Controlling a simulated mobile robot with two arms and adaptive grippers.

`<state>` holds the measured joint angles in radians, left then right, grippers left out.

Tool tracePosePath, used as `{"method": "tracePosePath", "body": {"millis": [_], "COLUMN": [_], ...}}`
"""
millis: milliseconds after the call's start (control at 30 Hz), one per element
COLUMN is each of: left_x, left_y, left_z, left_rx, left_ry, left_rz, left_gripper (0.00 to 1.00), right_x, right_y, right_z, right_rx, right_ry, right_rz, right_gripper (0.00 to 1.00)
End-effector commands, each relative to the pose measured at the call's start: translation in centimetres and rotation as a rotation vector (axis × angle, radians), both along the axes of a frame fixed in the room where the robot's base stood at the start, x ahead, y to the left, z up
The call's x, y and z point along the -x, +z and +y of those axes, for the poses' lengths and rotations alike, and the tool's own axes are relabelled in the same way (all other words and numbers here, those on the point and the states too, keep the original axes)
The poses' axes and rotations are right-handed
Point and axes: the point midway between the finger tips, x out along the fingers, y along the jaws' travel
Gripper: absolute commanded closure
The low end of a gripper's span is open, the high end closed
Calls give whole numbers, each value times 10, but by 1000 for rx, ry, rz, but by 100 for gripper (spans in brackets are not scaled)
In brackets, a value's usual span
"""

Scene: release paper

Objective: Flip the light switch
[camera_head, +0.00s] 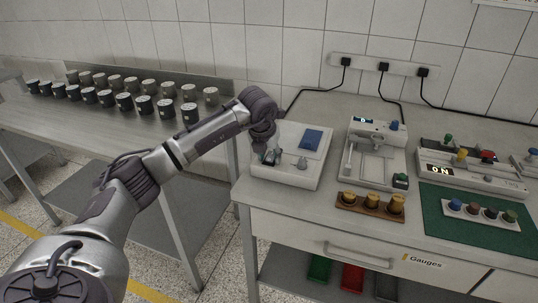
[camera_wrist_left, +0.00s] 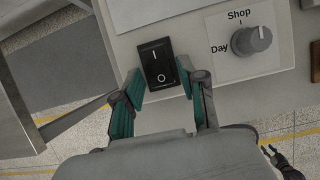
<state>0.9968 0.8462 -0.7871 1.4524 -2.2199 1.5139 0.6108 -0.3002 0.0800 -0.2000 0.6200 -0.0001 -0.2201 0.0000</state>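The light switch (camera_wrist_left: 157,64) is a black rocker marked I at the top and O at the bottom. It is set in the front left of a pale box (camera_head: 316,170) on the table. My left gripper (camera_wrist_left: 163,97) is open and empty, with its teal-padded fingers apart at either side of the lower part of the switch. I cannot tell whether they touch it. In the head view the left gripper (camera_head: 270,158) reaches down over the box and largely hides the switch. A dark shape at the lower right of the wrist view may be my right gripper.
A grey dial (camera_wrist_left: 251,40) marked Day and Shop is right of the switch. A blue pad (camera_head: 311,139) is on the box behind. A wooden block (camera_head: 369,207) with brass pieces and other devices stand to the right. Several dark cups stand on the left bench (camera_head: 75,119).

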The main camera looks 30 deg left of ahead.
Motion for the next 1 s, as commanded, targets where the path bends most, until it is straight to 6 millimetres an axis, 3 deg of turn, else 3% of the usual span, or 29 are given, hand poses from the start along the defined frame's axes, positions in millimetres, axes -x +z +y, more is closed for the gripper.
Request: {"method": "tracePosePath", "body": {"millis": [33, 200, 367, 700, 1000], "left_x": [0, 0, -1, -8, -11], "left_y": [0, 0, 3, 9, 6], "left_z": [0, 0, 0, 1, 3], "left_rx": [0, 0, 3, 59, 89], "left_ry": [0, 0, 1, 4, 1], "left_rz": [0, 0, 12, 246, 375], "left_gripper": [72, 100, 100, 100, 100], "right_x": [0, 0, 0, 0, 0], "right_y": [0, 0, 4, 42, 48], "right_z": [0, 0, 0, 0, 0], "right_rx": [0, 0, 0, 0, 0], "right_ry": [0, 0, 0, 0, 0], "right_rz": [0, 0, 0, 0, 0], "right_gripper": [60, 60, 60, 60, 60]}}
